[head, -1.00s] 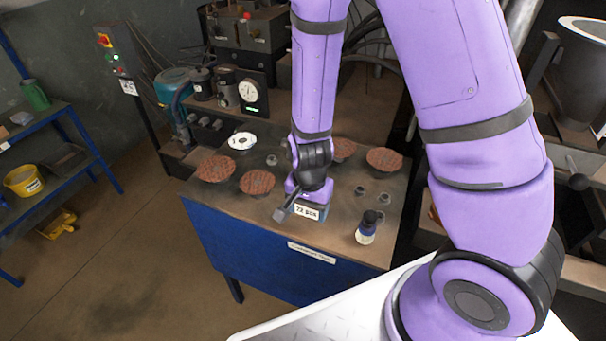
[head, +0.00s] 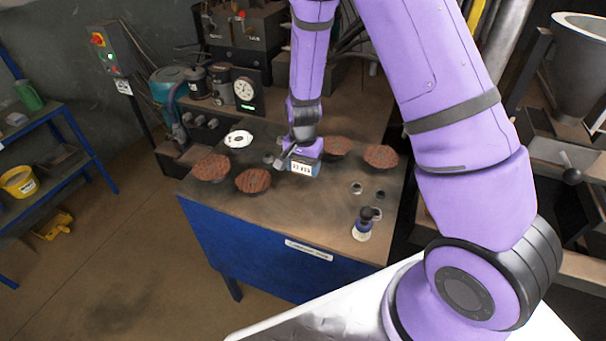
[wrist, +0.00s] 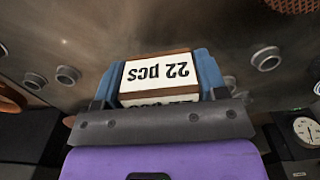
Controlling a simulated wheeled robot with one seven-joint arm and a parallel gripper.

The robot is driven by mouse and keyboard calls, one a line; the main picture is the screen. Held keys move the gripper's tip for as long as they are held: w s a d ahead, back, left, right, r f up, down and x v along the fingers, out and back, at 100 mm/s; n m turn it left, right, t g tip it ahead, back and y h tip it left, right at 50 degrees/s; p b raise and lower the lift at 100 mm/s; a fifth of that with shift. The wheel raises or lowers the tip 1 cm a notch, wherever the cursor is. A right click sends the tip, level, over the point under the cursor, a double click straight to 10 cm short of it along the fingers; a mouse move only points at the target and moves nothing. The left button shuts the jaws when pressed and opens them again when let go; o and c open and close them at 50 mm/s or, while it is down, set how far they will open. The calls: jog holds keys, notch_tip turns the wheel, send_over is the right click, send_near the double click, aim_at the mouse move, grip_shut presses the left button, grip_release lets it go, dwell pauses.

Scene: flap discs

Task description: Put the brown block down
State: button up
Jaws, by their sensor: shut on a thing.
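The brown block (wrist: 157,53) bears a white label reading "22 pcs", upside down in the wrist view. My gripper (wrist: 160,80) is shut on it, with a blue finger on each side. In the head view my gripper (head: 304,158) holds the block (head: 302,169) over the middle of the blue workbench (head: 255,250), between the brown flap discs. The block's far side is hidden, and I cannot tell how high its underside is above the bench top.
Brown discs lie left (head: 253,180) and right (head: 380,156) of the block. A white disc (head: 238,139) lies farther back. Small metal rings (head: 357,188) and a dark-capped bottle (head: 363,224) stand front right. A gauge (head: 244,89) stands at the back. The bench's front middle is clear.

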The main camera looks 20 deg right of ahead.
aim_at(303, 181)
jog(key=shift+w+f, duration=0.15)
jog(key=shift+f, duration=1.65)
jog(key=shift+f, duration=0.15)
jog(key=o, duration=0.9)
jog(key=shift+o, duration=0.2)
notch_tip(303, 181, up, 13)
jog(key=shift+f, duration=0.2)
